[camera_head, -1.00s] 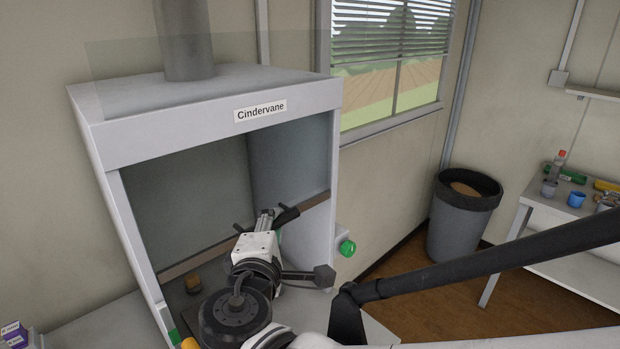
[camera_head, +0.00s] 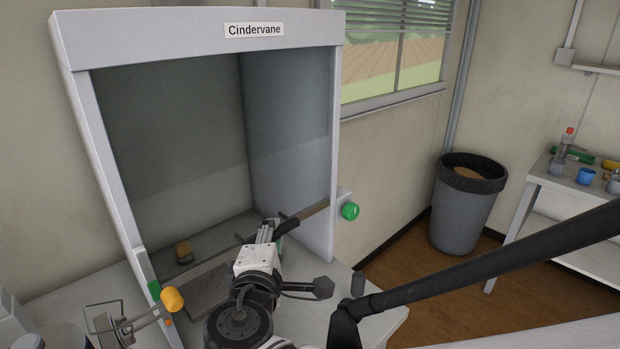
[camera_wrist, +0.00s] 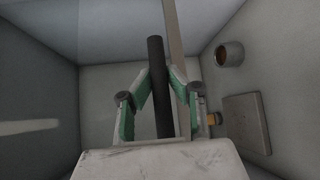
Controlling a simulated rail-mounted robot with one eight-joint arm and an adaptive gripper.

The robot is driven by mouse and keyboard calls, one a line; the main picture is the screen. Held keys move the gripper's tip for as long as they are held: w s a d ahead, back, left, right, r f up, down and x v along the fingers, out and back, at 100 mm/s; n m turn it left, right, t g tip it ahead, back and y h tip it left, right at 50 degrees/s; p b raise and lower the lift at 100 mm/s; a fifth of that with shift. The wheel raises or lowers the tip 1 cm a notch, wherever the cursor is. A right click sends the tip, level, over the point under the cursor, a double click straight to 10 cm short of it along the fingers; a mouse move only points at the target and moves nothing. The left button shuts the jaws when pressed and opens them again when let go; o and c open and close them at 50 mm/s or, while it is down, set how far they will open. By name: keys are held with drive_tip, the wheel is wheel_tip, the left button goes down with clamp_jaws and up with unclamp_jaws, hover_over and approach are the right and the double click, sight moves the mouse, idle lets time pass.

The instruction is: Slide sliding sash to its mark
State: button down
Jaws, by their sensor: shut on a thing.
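The sliding sash is the clear pane at the front of the white hood labelled Cindervane, with a brown bottom rail (camera_head: 315,209). Its left end is close to the green mark (camera_head: 154,289) on the left post; I cannot tell whether they line up exactly. My gripper (camera_head: 269,230) is at the rail, right of its middle, shut on the sash's dark bar handle (camera_head: 289,222). In the wrist view, the green-padded fingers of my gripper (camera_wrist: 160,85) are on both sides of the black bar (camera_wrist: 158,60), beside the tan rail (camera_wrist: 175,35). The gripper hides part of the rail.
A small brown cup (camera_head: 183,252) stands inside the hood and shows in the wrist view (camera_wrist: 230,54). An orange knob (camera_head: 172,299) is by the left post, a green knob (camera_head: 350,211) outside the right wall. A grey bin (camera_head: 464,212) and side table (camera_head: 558,183) stand right.

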drive_tip(key=shift+f+b, duration=0.35)
drive_tip(key=shift+f, duration=0.45)
drive_tip(key=c, duration=1.6)
unclamp_jaws()
drive_tip(key=shift+c, duration=0.2)
drive_tip(key=shift+s, duration=0.15)
drive_tip(key=s+r, duration=0.1)
drive_tip(key=s, duration=1)
drive_tip(key=shift+s+r, duration=0.35)
drive_tip(key=shift+r, duration=0.05)
drive_tip(key=shift+d, duration=0.1)
